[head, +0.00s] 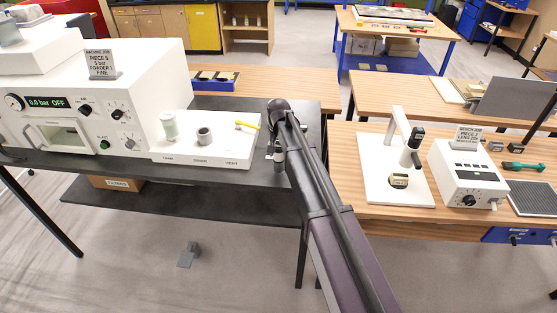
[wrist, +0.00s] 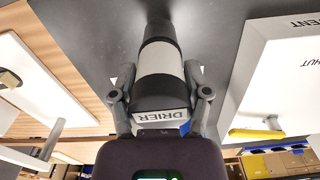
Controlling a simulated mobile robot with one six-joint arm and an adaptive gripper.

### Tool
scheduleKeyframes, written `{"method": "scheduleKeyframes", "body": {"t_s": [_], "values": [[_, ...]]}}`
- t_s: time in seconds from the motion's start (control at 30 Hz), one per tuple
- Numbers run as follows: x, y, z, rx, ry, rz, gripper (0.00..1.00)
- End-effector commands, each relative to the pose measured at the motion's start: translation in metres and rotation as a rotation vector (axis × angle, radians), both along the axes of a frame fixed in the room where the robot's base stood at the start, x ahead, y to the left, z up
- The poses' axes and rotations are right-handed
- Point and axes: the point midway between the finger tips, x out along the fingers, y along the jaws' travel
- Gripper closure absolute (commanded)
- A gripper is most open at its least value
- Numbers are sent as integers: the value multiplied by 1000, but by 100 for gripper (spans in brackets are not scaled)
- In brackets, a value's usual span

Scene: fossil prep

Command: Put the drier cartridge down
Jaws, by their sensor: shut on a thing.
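The drier cartridge (wrist: 161,62) is a dark cylinder with a white band and a DRIER label, seen in the wrist view. My gripper (wrist: 160,76) is shut on it, one finger on each side. The cartridge's far end is close to the dark bench top; I cannot tell if it touches. In the head view my gripper (head: 276,152) is over the right end of the dark bench (head: 258,174), right of the white dock. The cartridge is small and partly hidden by my arm there.
The white dock (head: 200,154) has a pale cylinder (head: 168,126) at TANK, a grey cup (head: 204,137) at DRIER and a yellow lever (head: 247,125) at VENT. The white machine (head: 150,80) reads 0.0 bar OFF. A wooden bench (head: 345,160) stands right. Bench front looks clear.

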Motion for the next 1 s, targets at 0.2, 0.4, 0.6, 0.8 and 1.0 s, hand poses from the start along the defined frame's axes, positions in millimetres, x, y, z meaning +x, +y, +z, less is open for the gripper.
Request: {"method": "scheduleKeyframes", "body": {"t_s": [0.2, 0.4, 0.6, 0.8, 1.0], "values": [[0, 0, -19, 0, 0, 1, 99], [0, 1, -20, 0, 0, 1, 99], [-1, 1, -19, 0, 0, 2, 99], [-1, 1, -22, 0, 0, 2, 32], [-1, 1, -22, 0, 0, 2, 4]]}}
